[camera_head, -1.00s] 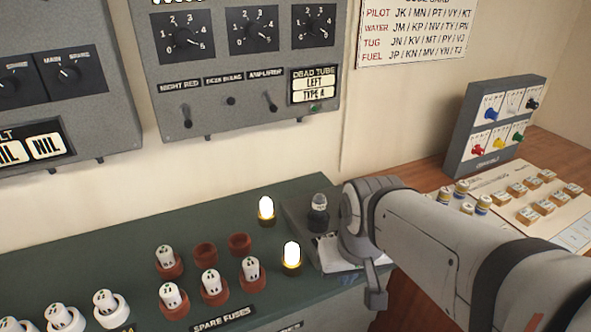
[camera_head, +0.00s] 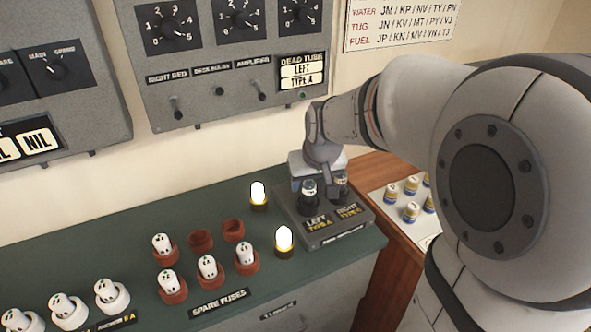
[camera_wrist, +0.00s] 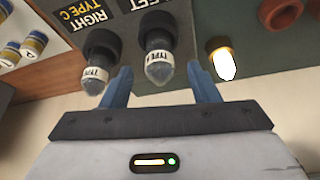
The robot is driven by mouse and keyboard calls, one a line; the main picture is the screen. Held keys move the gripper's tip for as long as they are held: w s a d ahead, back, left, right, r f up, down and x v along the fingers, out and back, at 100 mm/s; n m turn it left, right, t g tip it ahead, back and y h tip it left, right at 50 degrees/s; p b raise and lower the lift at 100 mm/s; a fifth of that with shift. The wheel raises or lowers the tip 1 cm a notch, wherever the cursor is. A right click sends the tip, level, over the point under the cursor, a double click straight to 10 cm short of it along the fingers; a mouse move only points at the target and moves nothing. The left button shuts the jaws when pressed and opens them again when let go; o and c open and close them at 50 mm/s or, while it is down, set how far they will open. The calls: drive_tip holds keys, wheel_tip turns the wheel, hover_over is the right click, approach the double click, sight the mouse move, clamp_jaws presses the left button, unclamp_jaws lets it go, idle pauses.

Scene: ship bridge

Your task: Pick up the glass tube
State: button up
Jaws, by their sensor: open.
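Two dark-based glass tubes stand upright in a grey socket box marked LEFT TYPE A and RIGHT TYPE C (camera_head: 335,234). The left tube (camera_head: 309,191) has a dark base, a white label band and a clear tip; it also shows in the wrist view (camera_wrist: 159,65). The right tube (camera_head: 341,185) is beside it, partly hidden by my gripper in the head view, and shows in the wrist view (camera_wrist: 97,72). My gripper (camera_wrist: 160,74) is open, its blue fingers either side of the left tube's tip, with visible gaps. The right tube is outside the fingers.
Two glowing lamps (camera_head: 258,194) (camera_head: 284,241) stand just left of the socket box. Spare fuses (camera_head: 208,269) and empty red holders (camera_head: 201,239) fill the green top farther left. A wall panel (camera_head: 240,60) reads DEAD TUBE LEFT TYPE A.

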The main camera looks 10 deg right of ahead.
sight(309, 194)
drive_tip(key=x, duration=0.4)
drive_tip(key=shift+s+f, duration=0.1)
drive_tip(key=shift+f, duration=0.2)
drive_tip(key=c, duration=1)
